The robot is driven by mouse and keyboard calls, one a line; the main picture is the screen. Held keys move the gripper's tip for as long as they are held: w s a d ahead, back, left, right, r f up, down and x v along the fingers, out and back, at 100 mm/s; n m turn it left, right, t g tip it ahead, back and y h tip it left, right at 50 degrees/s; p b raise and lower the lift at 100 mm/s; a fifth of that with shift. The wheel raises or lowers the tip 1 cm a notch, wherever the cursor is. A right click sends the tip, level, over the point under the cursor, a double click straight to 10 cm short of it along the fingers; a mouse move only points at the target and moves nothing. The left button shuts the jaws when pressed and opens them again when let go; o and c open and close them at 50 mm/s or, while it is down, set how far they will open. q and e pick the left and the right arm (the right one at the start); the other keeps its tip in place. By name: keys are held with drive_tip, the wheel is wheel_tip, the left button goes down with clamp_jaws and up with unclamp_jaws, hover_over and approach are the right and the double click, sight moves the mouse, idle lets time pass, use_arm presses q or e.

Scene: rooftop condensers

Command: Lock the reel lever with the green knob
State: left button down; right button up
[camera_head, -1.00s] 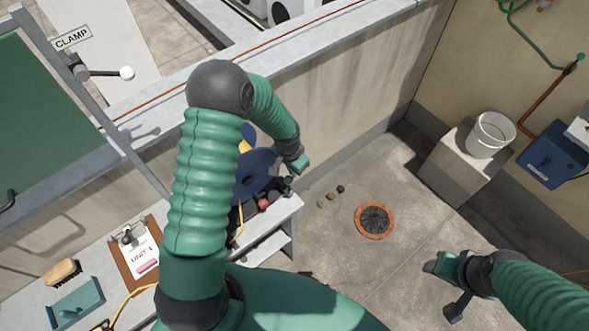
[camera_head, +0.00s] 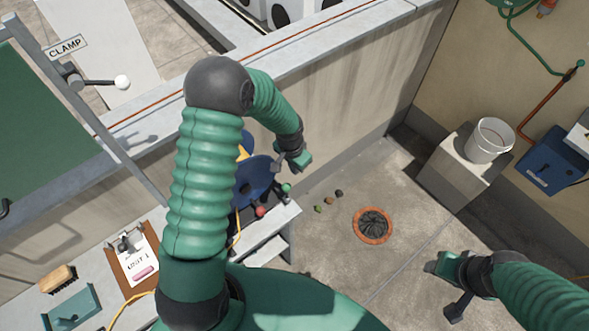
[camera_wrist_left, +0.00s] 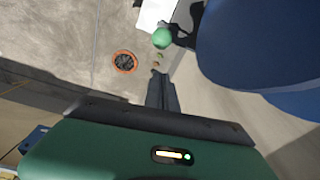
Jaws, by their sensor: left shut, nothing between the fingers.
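The blue reel (camera_head: 252,182) stands by the parapet wall at the end of the bench, partly hidden behind my left arm. A green knob (camera_head: 286,188) on a short dark lever sits at its right side. In the left wrist view the green knob (camera_wrist_left: 162,38) shows just left of the large blue reel (camera_wrist_left: 255,45). My left gripper (camera_head: 277,163) is shut and empty, above the green knob and apart from it in the picture. Its closed fingers show in the left wrist view (camera_wrist_left: 161,85). My right gripper (camera_head: 459,307) hangs over the floor, away from the reel; its jaw state is unclear.
A red knob (camera_head: 261,211) sits below the reel. A clipboard (camera_head: 136,255) and brush (camera_head: 58,278) lie on the bench. A drain (camera_head: 373,225) and small pebbles mark the open floor. A white bucket (camera_head: 489,140) stands on a block. A clamp lever with white knob (camera_head: 122,82) is upper left.

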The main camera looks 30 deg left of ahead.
use_arm(q)
drive_tip(key=s+a+r, duration=0.1)
drive_tip(key=s+r, duration=0.3)
drive_tip(key=r, duration=0.2)
drive_tip(key=shift+s+a+b, duration=0.2)
drive_tip(key=shift+s+b, duration=0.2)
drive_tip(key=shift+b, duration=0.05)
use_arm(e)
drive_tip(key=shift+x, duration=0.85)
